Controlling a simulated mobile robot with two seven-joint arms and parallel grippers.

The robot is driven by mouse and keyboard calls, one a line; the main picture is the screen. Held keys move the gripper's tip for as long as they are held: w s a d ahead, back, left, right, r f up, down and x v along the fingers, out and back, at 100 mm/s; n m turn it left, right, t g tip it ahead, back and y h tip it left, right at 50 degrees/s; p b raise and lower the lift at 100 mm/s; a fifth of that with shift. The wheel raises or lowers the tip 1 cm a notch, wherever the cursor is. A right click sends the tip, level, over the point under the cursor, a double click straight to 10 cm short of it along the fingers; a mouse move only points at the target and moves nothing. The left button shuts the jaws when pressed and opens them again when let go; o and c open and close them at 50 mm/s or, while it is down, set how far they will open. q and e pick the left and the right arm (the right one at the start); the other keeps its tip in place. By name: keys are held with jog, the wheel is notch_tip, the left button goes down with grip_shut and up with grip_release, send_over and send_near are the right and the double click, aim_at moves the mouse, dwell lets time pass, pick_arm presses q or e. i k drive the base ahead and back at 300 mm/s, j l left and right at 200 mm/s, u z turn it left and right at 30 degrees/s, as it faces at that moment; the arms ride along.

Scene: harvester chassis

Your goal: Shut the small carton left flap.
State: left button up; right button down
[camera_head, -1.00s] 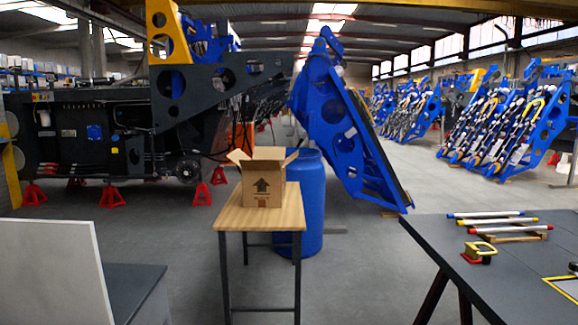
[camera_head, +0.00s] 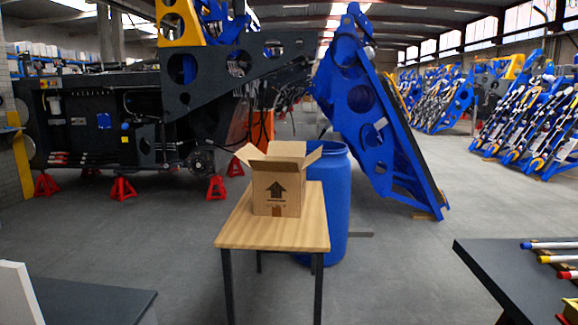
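The small carton (camera_head: 277,186) is a brown cardboard box with a dark up arrow on its front. It stands upright on a narrow wooden table (camera_head: 260,234). Its top is open. The left flap (camera_head: 250,155) sticks out and up to the left, and the right flap (camera_head: 314,155) sticks out to the right. The back flap (camera_head: 286,148) stands up. Neither of my grippers shows in the head view.
A blue barrel (camera_head: 336,205) stands right behind the wooden table. A dark table (camera_head: 510,275) with coloured-tipped rods (camera_head: 555,245) is at the right. A grey table (camera_head: 90,300) with a white panel (camera_head: 15,295) is at lower left. Open floor (camera_head: 185,260) lies around the wooden table.

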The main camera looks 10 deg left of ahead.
aim_at(255, 165)
jog(key=i+z, duration=0.15)
jog(key=i, duration=1)
jog(key=i+u, duration=0.2)
jog(key=u, duration=0.2)
jog(key=i+l+u, duration=0.15)
jog(key=u, duration=0.25)
jog(key=i+l+u, duration=0.1)
jog(key=u, duration=0.3)
jog(key=i+l+u, duration=0.1)
jog(key=l+u, duration=0.3)
jog(key=i+l+u, duration=0.1)
jog(key=u, duration=0.3)
